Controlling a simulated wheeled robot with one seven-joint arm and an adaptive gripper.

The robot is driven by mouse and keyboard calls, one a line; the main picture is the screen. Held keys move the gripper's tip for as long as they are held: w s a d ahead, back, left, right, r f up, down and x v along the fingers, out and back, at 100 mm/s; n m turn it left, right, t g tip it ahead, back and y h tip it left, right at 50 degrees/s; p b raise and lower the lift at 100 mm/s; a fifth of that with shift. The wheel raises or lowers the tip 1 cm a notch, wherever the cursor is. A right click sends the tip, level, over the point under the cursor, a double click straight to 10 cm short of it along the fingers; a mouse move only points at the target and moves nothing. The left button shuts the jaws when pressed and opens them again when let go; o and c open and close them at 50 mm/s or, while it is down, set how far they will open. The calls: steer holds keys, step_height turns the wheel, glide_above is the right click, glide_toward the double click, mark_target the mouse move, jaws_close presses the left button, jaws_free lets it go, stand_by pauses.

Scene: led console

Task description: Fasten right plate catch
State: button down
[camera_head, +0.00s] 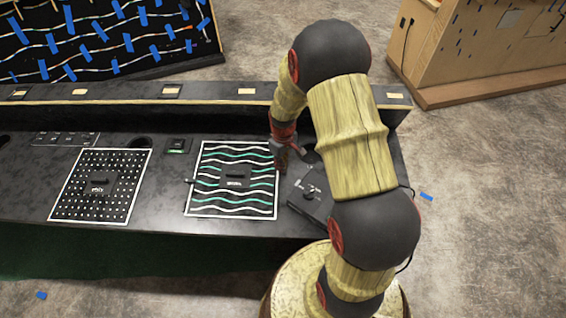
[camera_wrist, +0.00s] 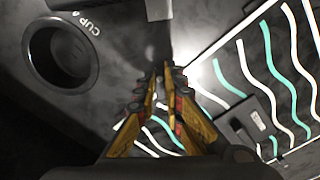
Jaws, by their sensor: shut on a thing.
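The right plate (camera_head: 235,209) lies on the console, white-framed with wavy white and green lines and a dark label block in its middle. A small dark catch (camera_head: 190,181) shows at its left edge. My gripper (camera_head: 280,166) is low at the plate's right edge, pointing down. In the wrist view, the plate (camera_wrist: 228,55) is on the right and my gripper (camera_wrist: 158,85) has its fingertips close together beside the plate's border. It is shut on a small dark thing, likely the right-edge catch, mostly hidden by the fingers; its position cannot be told.
A left plate with white dots (camera_head: 75,205) lies on the console (camera_head: 160,200). A cup holder (camera_wrist: 62,50) and a pale block (camera_wrist: 158,9) show near my fingers in the wrist view. A raised ledge (camera_head: 210,92) runs along the back.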

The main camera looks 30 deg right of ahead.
steer(key=n+p, duration=0.1)
steer(key=n, duration=0.3)
steer(key=shift+n+p, duration=0.75)
steer(key=shift+n, duration=1.25)
steer(key=c, duration=1.9)
jaws_free()
step_height(320, 180, up, 12)
